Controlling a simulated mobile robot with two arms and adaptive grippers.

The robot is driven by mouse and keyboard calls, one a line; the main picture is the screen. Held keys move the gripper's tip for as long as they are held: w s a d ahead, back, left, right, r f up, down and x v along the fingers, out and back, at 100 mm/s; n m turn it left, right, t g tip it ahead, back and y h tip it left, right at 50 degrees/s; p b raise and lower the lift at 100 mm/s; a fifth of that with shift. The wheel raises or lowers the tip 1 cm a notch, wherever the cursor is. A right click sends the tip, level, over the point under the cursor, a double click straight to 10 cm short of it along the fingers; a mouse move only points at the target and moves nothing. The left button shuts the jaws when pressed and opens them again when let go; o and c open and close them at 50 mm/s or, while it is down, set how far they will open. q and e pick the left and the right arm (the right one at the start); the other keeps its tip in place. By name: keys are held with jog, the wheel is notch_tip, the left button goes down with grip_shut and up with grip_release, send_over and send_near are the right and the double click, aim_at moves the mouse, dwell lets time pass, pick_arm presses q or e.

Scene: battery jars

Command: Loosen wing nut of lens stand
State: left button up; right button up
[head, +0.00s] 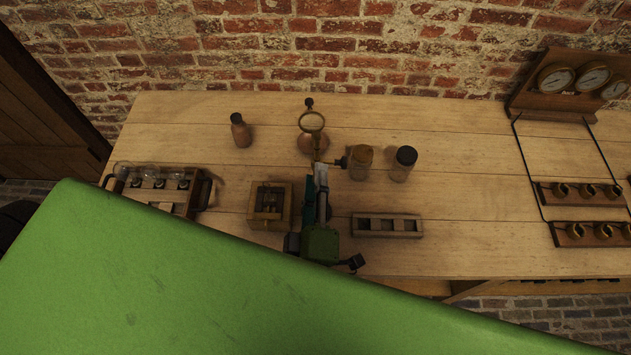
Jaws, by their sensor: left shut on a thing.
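The lens stand (311,122) is upright near the middle of the table, with a round brass-rimmed lens and a coppery round part below it. My left gripper (319,172) reaches away from the front of the table, its fingertips at the stand's lower brass part. It is shut on a small brass piece there, which appears to be the wing nut. The fingers hide most of it, so its exact turn cannot be seen. A brass side piece (340,162) with a dark end sticks out to the right. My right gripper is not in view.
An amber jar (360,160) and a dark-capped jar (403,164) stand close right of the stand. A brown bottle (241,131) is to the left. A wooden box (269,205) and a slotted wooden block (387,225) flank my gripper. A gauge panel (556,79) stands right.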

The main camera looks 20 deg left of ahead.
pick_arm(q)
jog(key=shift+r+n+b, duration=0.1)
jog(key=shift+n+b, duration=2.95)
jog(key=shift+n, duration=3.35)
jog(key=o, duration=1)
jog(key=shift+o, duration=0.6)
jog(key=shift+w, duration=0.15)
jog(key=v, duration=1.2)
